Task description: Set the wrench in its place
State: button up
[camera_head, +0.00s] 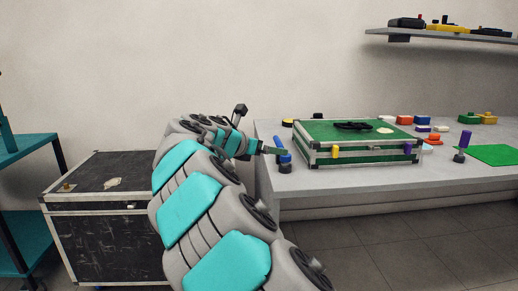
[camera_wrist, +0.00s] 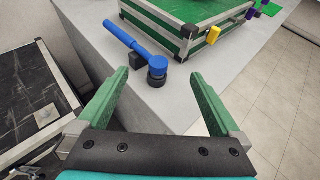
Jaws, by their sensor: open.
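A blue tool with a long handle and a round head, which I take for the wrench (camera_wrist: 126,40), is near the left end of the grey table. Its head is over a round black piece (camera_wrist: 157,80), and a black block is beside the handle. In the head view the wrench (camera_head: 282,156) is just left of the green case. My gripper (camera_wrist: 160,76) has green fingers spread wide, with nothing between them. In the wrist view the wrench's head appears ahead, between the fingertips. The exact gap is unclear. The wrench's place cannot be identified.
A green case (camera_head: 355,156) with metal edges stands on the table (camera_head: 350,180), right of the wrench. Several coloured blocks and a green mat (camera_head: 495,154) are farther right. A black trunk (camera_head: 105,235) stands on the floor at left. A shelf (camera_head: 440,37) is at upper right.

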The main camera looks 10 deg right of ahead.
aim_at(285, 161)
jog(key=shift+b+x, duration=1.1)
jog(key=shift+x, duration=0.8)
jog(key=shift+w+d+p, duration=0.35)
jog(key=shift+w+d, duration=0.2)
jog(key=shift+d, duration=0.05)
jog(key=p+x, duration=0.2)
jog(key=shift+w+d+f, duration=0.15)
jog(key=shift+w+f, duration=0.05)
jog(key=shift+f, duration=0.1)
grip_shut()
jog(key=c, duration=1.1)
grip_release()
